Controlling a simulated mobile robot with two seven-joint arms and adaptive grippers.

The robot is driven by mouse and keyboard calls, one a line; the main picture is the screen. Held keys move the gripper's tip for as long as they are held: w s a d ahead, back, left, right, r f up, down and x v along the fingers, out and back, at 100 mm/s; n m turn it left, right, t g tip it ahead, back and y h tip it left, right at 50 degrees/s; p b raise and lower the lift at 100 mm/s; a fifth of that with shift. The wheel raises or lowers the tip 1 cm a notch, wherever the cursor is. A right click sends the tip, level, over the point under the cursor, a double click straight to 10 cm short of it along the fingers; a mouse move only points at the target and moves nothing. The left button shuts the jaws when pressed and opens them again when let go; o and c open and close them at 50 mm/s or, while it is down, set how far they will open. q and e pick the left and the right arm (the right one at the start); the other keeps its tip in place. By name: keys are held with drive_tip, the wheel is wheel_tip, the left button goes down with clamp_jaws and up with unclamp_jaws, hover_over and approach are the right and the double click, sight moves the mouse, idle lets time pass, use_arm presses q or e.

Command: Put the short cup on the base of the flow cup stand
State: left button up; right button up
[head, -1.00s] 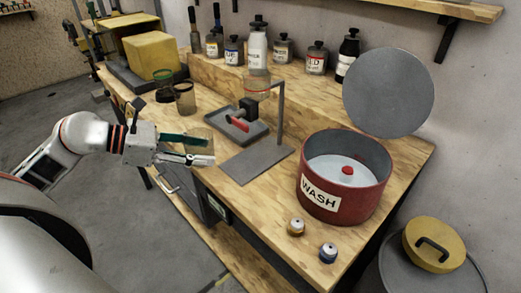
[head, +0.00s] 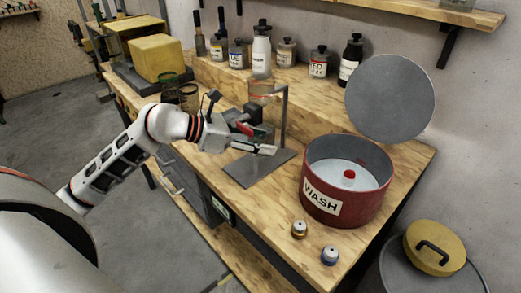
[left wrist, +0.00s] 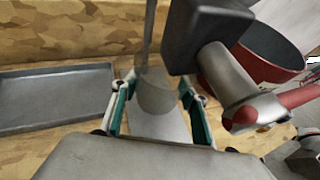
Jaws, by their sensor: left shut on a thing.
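My left gripper (head: 266,141) is shut on the short cup, a small translucent grey cup that shows between its fingers in the left wrist view (left wrist: 157,93). The flow cup stand has a flat grey base (head: 247,174), a thin upright post (head: 284,118) and an arm holding a clear cup (head: 261,88) at its top. The gripper and short cup are over the far part of the base, near the post. In the left wrist view the base (left wrist: 160,126) shows below the cup. I cannot tell whether the cup touches it. My right gripper is not in view.
A black block with a red handle (left wrist: 268,108) is close to the gripper's right in the wrist view. A grey tray (left wrist: 52,98) lies to the left. The red wash pot (head: 345,205) stands right of the base.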

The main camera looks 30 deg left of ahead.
use_arm(q)
drive_tip(key=shift+f, duration=1.75)
drive_tip(key=shift+f, duration=0.15)
drive_tip(key=o, duration=1.2)
drive_tip(key=b+v, duration=0.1)
drive_tip(key=v, duration=1.1)
drive_tip(key=shift+r, duration=0.2)
